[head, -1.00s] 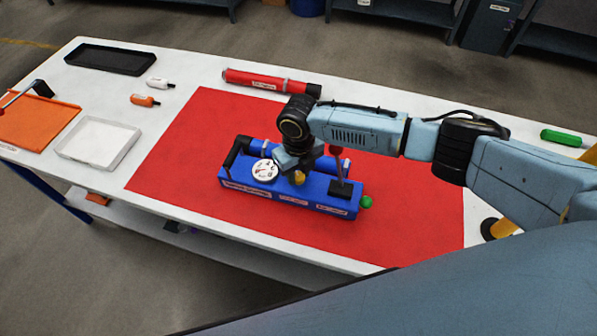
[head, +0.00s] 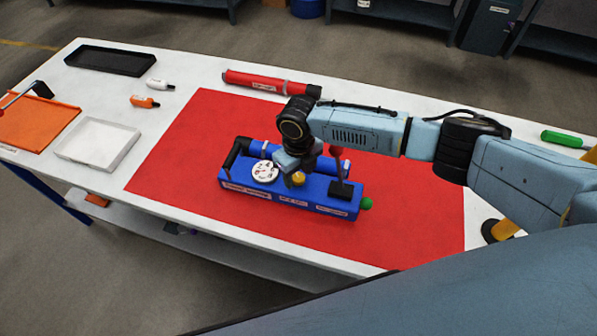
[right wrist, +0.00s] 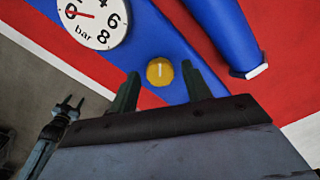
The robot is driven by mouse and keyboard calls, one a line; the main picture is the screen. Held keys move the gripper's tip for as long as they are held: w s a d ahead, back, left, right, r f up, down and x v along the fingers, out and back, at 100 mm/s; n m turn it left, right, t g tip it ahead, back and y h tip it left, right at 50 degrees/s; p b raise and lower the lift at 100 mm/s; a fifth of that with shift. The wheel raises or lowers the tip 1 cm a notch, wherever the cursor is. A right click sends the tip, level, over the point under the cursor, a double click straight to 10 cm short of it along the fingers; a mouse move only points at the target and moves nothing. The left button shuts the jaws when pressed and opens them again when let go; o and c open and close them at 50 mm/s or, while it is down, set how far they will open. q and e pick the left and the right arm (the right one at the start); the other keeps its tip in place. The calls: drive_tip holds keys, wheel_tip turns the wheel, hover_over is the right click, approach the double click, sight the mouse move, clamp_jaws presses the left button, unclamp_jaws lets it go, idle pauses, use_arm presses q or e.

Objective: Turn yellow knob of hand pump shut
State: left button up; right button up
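The blue hand pump (head: 318,202) lies on the red mat with a round white gauge (head: 265,171) on its top; the gauge also shows in the right wrist view (right wrist: 92,17). The yellow knob (head: 299,179) is right of the gauge in the head view. In the right wrist view the yellow knob (right wrist: 160,72), with a pale line mark, appears between the two fingertips of my right gripper (right wrist: 160,82). These fingers are open, with gaps showing on both sides.
A red tube (head: 272,84) lies behind the mat. A green knob (head: 366,204) is on the pump's right end. The red mat (head: 180,160) is bare left of the pump.

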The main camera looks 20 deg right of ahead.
sight(299, 177)
drive_tip(key=shift+r, duration=0.1)
wheel_tip(299, 177, up, 13)
drive_tip(key=shift+r, duration=0.1)
idle(0.6)
idle(0.4)
